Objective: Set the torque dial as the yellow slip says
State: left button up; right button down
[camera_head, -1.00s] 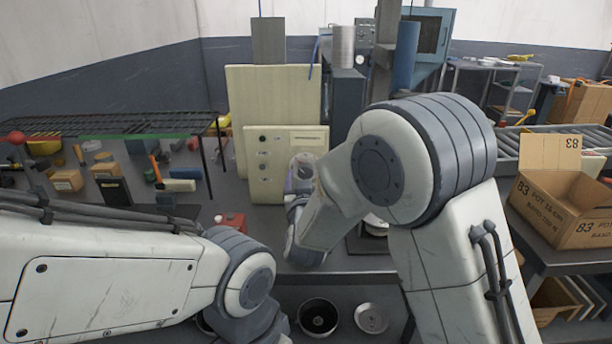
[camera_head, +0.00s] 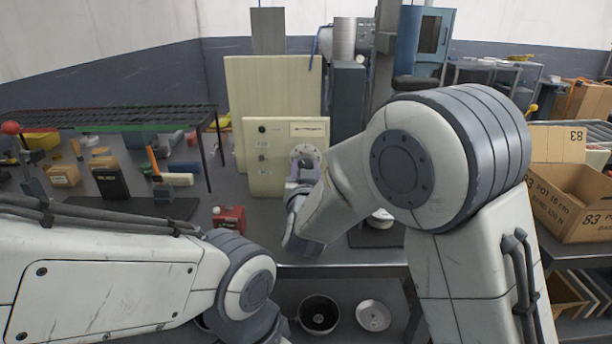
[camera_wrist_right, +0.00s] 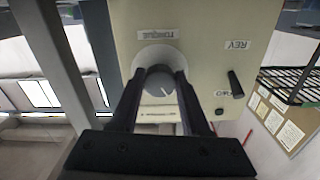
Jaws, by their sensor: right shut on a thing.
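The cream panel (camera_head: 262,183) stands upright on the bench. The grey torque dial (camera_wrist_right: 159,82) sits in a pale round surround on it, beside an upside-down TORQUE label (camera_wrist_right: 157,35) in the right wrist view. My right gripper (camera_wrist_right: 159,78) is shut on the dial, one dark finger on each side. A white pointer line on the dial slants down and right in that view. The surround (camera_head: 304,151) shows in the head view, partly behind my right wrist. A pale printed strip (camera_head: 309,129) on the panel is too small to read. I cannot make out the yellow slip. My left gripper is out of view.
A black switch (camera_wrist_right: 236,84) sits beside the dial, near the REV label (camera_wrist_right: 236,44). A red box (camera_head: 229,219) stands left of my right wrist. A wire rack (camera_head: 110,118) is at the left, and an open cardboard box (camera_head: 572,207) at the right.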

jog(key=shift+m+b, duration=3)
jog(key=shift+m, duration=0.1)
jog(key=shift+r, duration=0.1)
jog(key=shift+c, duration=1.9)
grip_release()
jog(key=s, duration=1)
jog(key=shift+s, duration=0.2)
